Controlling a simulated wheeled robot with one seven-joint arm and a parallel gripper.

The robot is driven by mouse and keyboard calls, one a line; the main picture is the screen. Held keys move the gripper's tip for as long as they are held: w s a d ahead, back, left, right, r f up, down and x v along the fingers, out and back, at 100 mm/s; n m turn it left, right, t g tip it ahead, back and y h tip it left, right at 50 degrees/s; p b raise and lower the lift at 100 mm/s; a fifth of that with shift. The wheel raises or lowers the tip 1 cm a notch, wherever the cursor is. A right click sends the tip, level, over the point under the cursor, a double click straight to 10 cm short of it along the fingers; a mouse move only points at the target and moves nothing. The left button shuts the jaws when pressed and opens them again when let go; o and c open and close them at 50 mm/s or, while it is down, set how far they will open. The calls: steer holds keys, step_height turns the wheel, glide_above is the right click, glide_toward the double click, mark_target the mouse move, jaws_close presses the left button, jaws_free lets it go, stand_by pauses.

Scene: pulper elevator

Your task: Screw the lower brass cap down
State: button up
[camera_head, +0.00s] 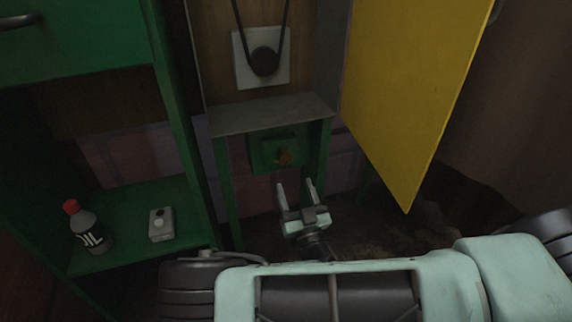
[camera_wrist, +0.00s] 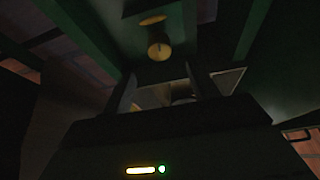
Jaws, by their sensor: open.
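A small brass cap (camera_head: 285,157) sits on the front of a green box (camera_head: 262,146) under the grey shelf. In the wrist view a brass knob-like piece (camera_wrist: 159,48) shows ahead of my fingers, with a flat brass disc (camera_wrist: 152,20) just above it in the picture. I cannot tell whether these are two caps or parts of one. My gripper (camera_head: 295,184) is open and empty, below and in front of the brass cap, apart from it. In the wrist view its fingers (camera_wrist: 161,82) stand either side below the knob.
A yellow door panel (camera_head: 410,90) hangs open at the right. A green shelf unit (camera_head: 140,235) at the left holds an oil bottle (camera_head: 88,228) and a small grey box (camera_head: 161,225). Green legs (camera_head: 226,190) flank the space around the box. A belt pulley (camera_head: 264,61) is above.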

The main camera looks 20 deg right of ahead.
mark_target(286, 160)
steer(key=b+x, duration=0.2)
steer(key=x, duration=0.7)
steer(key=shift+w+b, duration=0.25)
steer(key=shift+b, duration=0.05)
steer(key=c, duration=1)
steer(key=shift+r, duration=0.15)
